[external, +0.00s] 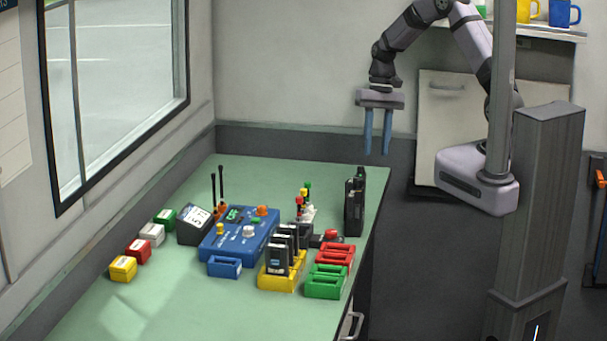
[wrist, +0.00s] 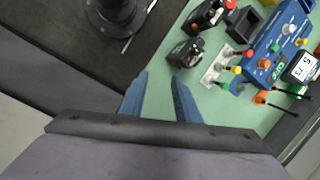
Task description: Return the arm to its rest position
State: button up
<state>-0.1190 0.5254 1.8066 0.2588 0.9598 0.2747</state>
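My gripper (external: 377,152) hangs from my arm, pointing down, above the far right end of the green table (external: 250,172). Its two blue fingers are apart with nothing between them. In the wrist view the open fingers (wrist: 161,76) point toward the table's edge and a black device (wrist: 186,54). In the external view, black handheld radios (external: 354,207) stand upright at the table's right edge, below my gripper and apart from it.
A blue control box (external: 240,234) sits mid-table. Around it are a yellow holder (external: 280,276) with black units, red (external: 335,254) and green (external: 325,282) trays, a blue tray (external: 224,266) and small coloured blocks. A grey post (external: 503,90) stands beside my arm. A window is at left.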

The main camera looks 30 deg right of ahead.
jog(key=s+d+n+h, duration=0.15)
jog(key=s+d, duration=0.25)
jog(key=s, duration=0.5)
jog(key=s+d+n+h, duration=0.1)
jog(key=s+d+n, duration=0.2)
jog(key=s+d, duration=0.35)
jog(key=r, duration=0.1)
jog(key=r+t, duration=0.1)
jog(key=r+m, duration=0.1)
jog(key=shift+s+a+t, duration=0.25)
jog(key=shift+s+t, duration=0.05)
jog(key=shift+t, duration=0.1)
jog(key=shift+o, duration=0.8)
dwell(1.1)
